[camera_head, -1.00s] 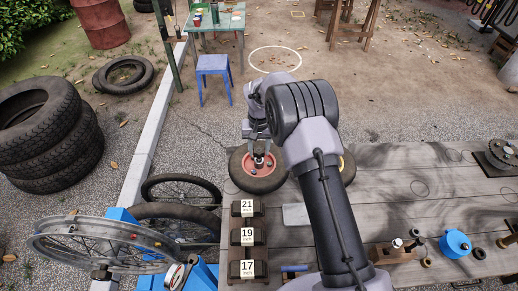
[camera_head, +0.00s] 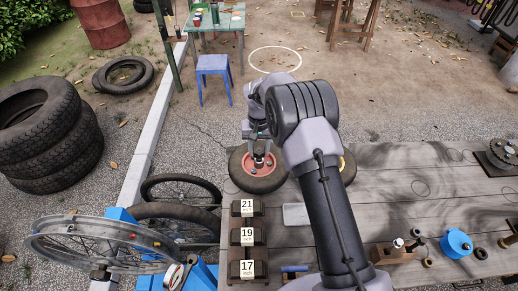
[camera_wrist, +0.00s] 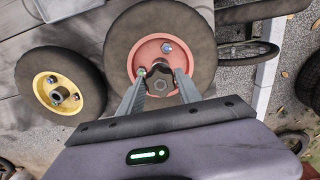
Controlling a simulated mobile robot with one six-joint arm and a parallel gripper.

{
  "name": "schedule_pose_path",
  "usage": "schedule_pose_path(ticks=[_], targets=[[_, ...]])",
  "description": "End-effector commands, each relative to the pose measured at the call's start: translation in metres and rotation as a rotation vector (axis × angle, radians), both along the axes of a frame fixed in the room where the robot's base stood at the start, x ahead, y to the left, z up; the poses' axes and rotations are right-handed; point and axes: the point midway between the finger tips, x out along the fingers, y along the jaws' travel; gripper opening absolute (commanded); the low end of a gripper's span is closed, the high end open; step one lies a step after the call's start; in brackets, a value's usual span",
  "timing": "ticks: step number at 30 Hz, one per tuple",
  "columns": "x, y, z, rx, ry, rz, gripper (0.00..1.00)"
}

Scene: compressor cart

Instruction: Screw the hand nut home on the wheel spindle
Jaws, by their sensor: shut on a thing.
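The hand nut (camera_wrist: 160,82) is a dark knob at the middle of the red wheel hub (camera_wrist: 152,54). My gripper (camera_wrist: 161,77) has one finger on each side of the nut and is shut on it.
The wooden bench (camera_head: 400,170) fills the right side. Dark blocks marked 21, 19 and 17 (camera_head: 248,237) stand at its left end. A blue round part (camera_head: 455,244) lies at the right. Bicycle wheels (camera_head: 105,243) and stacked tyres (camera_head: 48,135) are at the left.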

Motion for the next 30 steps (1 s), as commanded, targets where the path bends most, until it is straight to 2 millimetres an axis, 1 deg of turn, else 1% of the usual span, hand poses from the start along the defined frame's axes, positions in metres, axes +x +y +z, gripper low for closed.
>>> schedule_pose_path(ticks=[30], targets=[[0.000,0.000,-0.027,0.000,-0.001,0.000,0.02]])
